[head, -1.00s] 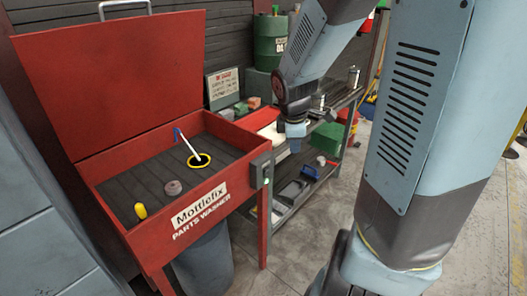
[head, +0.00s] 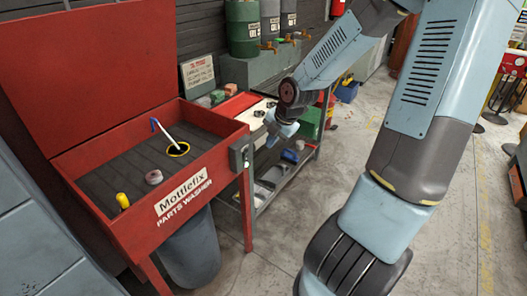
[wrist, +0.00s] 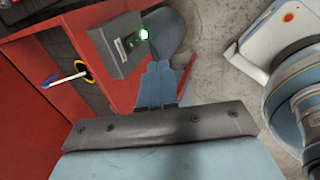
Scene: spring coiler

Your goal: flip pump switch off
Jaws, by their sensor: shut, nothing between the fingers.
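The pump switch is on a dark grey box (head: 239,155) on the right end of the red parts washer (head: 150,215). In the wrist view the box (wrist: 117,46) is at upper middle, with a glowing green light (wrist: 143,34) at its right end. The exact position of the switch lever is too small to tell. My gripper (wrist: 158,68) is shut and empty, its fingertips just below the green light in the wrist view. In the head view my gripper (head: 270,141) is right of the box, seemingly apart from it.
The washer's basin holds a blue-and-white brush (head: 163,130), a yellow-ringed drain (head: 178,149), a grey puck (head: 154,177) and a yellow item (head: 122,200). A shelf bench (head: 285,165) stands behind my gripper. Open concrete floor lies to the right.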

